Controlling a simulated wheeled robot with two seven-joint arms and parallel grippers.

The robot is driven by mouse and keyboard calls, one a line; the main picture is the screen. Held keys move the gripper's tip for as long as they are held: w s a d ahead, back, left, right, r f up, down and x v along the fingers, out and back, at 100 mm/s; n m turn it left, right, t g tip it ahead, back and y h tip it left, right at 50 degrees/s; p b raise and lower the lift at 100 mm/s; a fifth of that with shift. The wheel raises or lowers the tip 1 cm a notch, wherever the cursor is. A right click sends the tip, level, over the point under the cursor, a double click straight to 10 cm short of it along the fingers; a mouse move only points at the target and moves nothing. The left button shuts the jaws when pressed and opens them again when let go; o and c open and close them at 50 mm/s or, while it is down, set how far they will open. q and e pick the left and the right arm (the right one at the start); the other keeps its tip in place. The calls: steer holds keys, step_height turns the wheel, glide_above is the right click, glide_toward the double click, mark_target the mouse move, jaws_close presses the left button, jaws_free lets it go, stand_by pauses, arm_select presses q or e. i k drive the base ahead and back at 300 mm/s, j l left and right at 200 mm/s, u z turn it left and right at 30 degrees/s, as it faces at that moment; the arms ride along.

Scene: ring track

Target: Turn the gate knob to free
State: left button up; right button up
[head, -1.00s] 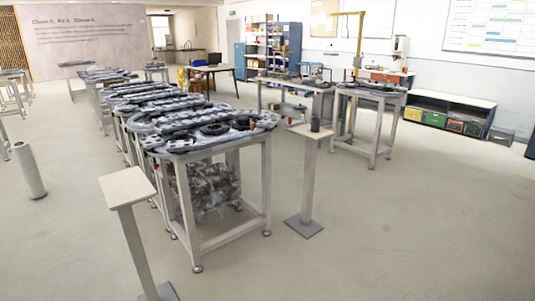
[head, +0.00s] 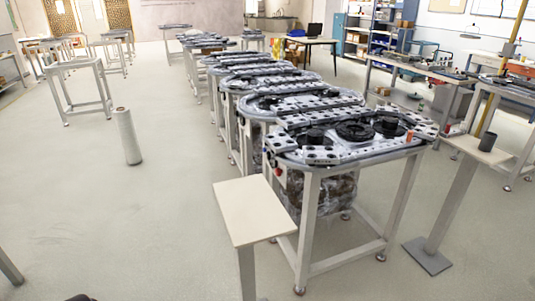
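The ring track (head: 345,150) lies on top of the nearest grey-framed table, right of centre in the head view. It carries dark perforated plates, black discs and short black cylinders. A small red part (head: 278,171) shows at the track's near left corner, and a small orange part (head: 409,136) stands at its right end. I cannot tell whether either one is the gate knob, or which way the knob is turned. Neither of my grippers can be made out in this view.
A pale square-topped stand (head: 252,210) is just in front of the track table. Another stand with a dark cup (head: 488,141) is at the right. More track tables run behind. A white roll (head: 127,136) stands at left. The left floor is mostly clear.

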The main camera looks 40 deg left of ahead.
mark_target(279, 172)
steer(key=i+j, duration=0.2)
steer(key=j, duration=0.35)
steer(key=i+j, duration=0.15)
steer(key=j, duration=0.45)
steer(key=i+j, duration=0.2)
steer(key=j, duration=0.35)
steer(key=i+j, duration=0.2)
steer(key=j, duration=0.35)
steer(key=i+j, duration=0.15)
steer(key=j, duration=0.45)
steer(key=i+j, duration=0.2)
steer(key=j, duration=0.35)
steer(key=i+j, duration=0.2)
steer(key=j, duration=0.35)
steer(key=i+j, duration=0.15)
steer(key=j, duration=0.45)
